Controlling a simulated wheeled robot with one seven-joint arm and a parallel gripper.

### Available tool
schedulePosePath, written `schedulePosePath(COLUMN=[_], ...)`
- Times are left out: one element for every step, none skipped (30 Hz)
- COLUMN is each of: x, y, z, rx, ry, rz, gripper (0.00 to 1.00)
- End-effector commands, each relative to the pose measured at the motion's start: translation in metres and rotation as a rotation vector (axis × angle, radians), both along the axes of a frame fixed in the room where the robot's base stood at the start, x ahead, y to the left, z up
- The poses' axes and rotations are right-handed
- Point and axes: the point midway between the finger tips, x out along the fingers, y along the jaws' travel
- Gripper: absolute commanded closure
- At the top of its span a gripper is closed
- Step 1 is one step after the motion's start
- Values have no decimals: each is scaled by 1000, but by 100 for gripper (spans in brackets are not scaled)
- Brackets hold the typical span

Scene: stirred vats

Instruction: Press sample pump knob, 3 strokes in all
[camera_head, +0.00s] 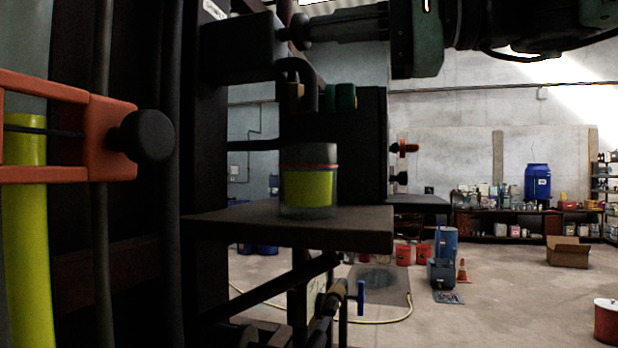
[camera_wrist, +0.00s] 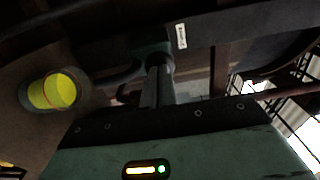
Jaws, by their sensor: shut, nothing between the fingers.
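The sample pump (camera_head: 240,47) is a dark block at the upper middle of the head view, with a white label. Its black round knob (camera_head: 297,28) sticks out on the right side. My gripper (camera_head: 313,28) comes in level from the right, shut and empty, its fingertips at the knob; I cannot tell if they touch. In the wrist view my shut fingers (camera_wrist: 160,72) point at the pump (camera_wrist: 195,35) and largely hide the knob. Below the pump, a jar (camera_head: 308,188) holding yellow-green liquid stands upright under a bent dark outlet pipe (camera_head: 297,68). The jar also shows in the wrist view (camera_wrist: 52,92).
The jar stands on a dark shelf (camera_head: 350,222). An orange clamp (camera_head: 105,135) with a black knob holds a yellow tube (camera_head: 28,240) at left. A dark box (camera_head: 362,140) stands behind the jar. Open floor (camera_head: 510,290) lies to the right, with a cone and buckets.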

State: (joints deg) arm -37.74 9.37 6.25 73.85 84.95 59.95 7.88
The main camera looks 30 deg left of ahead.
Motion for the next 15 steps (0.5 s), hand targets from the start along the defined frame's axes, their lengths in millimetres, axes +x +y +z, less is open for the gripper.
schedulePosePath(x=[-1, -1, -1, 0, 0, 0, 0, 0, 1, 1, 1, 2, 2, 3, 3], y=[0, 0, 0, 0, 0, 0, -1, -2, -4, -5, -6, -8, -10, -12, -14], z=[0, 0, 0, -1, -1, -1, -1, -1, -1, -1, -2, -2, -2, -2, -2], rx=[0, 0, 0, 0, 0, 0, 0, 0, 0, 0, 0, 0, 0, 0, 0], ry=[1, 1, 1, 1, 1, 1, 1, 1, 1, 0, 0, 0, 0, 0, 0], rz=[1, 1, 1, 1, 1, 1, 1, 1, 0, 0, 0, 0, 0, 0, 0], gripper=[100, 100, 100, 100, 100, 100, 100, 100, 100, 100, 100, 100, 100, 100, 100])
